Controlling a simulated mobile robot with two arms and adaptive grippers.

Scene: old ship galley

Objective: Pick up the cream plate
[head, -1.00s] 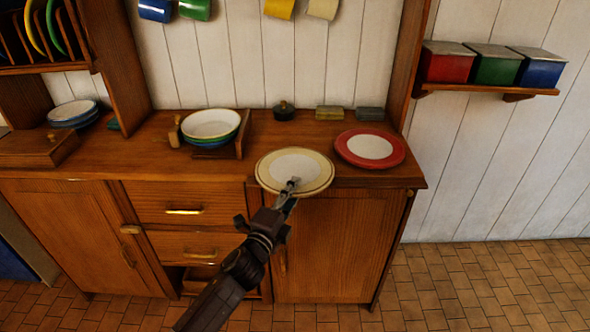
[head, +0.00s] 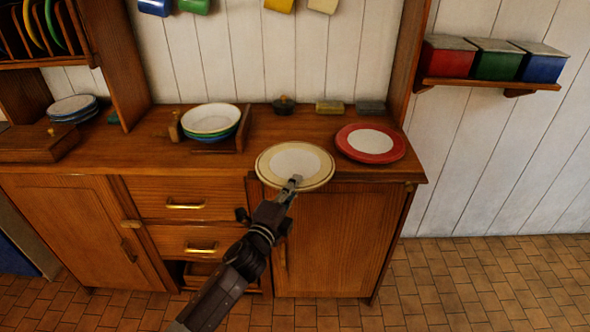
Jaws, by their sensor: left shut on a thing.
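The cream plate (head: 290,157) has a tan rim and a pale centre. It is at the front edge of the wooden counter, its near rim reaching past the edge. My left gripper (head: 294,183) is shut on the plate's near rim, with one finger showing over the top. The other finger is hidden under the plate. I cannot tell whether the plate still touches the counter. My right gripper is not in view.
A red-rimmed plate (head: 369,143) lies close to the right of the cream plate. A stack of bowls (head: 211,119) stands in a wooden holder to the left. Small blocks (head: 329,107) and a dark pot (head: 284,105) are behind. The wooden counter (head: 120,150) has bare space at front left.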

